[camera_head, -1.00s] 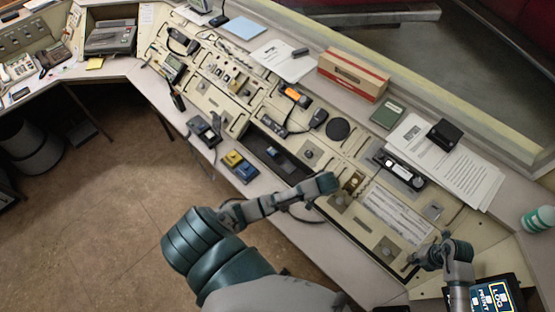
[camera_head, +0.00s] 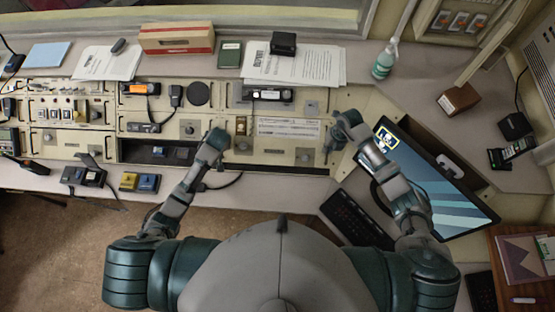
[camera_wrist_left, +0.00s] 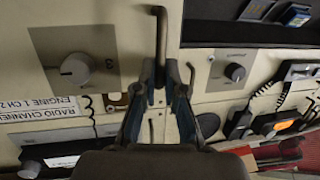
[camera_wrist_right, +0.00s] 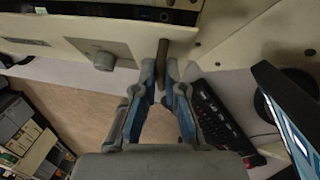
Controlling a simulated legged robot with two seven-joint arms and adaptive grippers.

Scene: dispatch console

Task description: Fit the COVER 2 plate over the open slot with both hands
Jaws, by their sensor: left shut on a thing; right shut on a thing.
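A beige panel (camera_head: 275,159) with knobs lies between my two grippers in the head view; I take it for the COVER 2 plate, but no such lettering is legible. The dark open slot (camera_head: 130,151) is left of my left gripper (camera_head: 219,139), with small dark and blue items in it. It also shows at the top right of the left wrist view (camera_wrist_left: 210,32). My left gripper is shut on a bent dark handle (camera_wrist_left: 161,35). My right gripper (camera_head: 342,124), at the panel's right end, is shut on a short upright bar (camera_wrist_right: 162,58). Its far contact is hidden.
A monitor (camera_head: 440,185) and a keyboard (camera_head: 352,217) stand close to my right arm.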

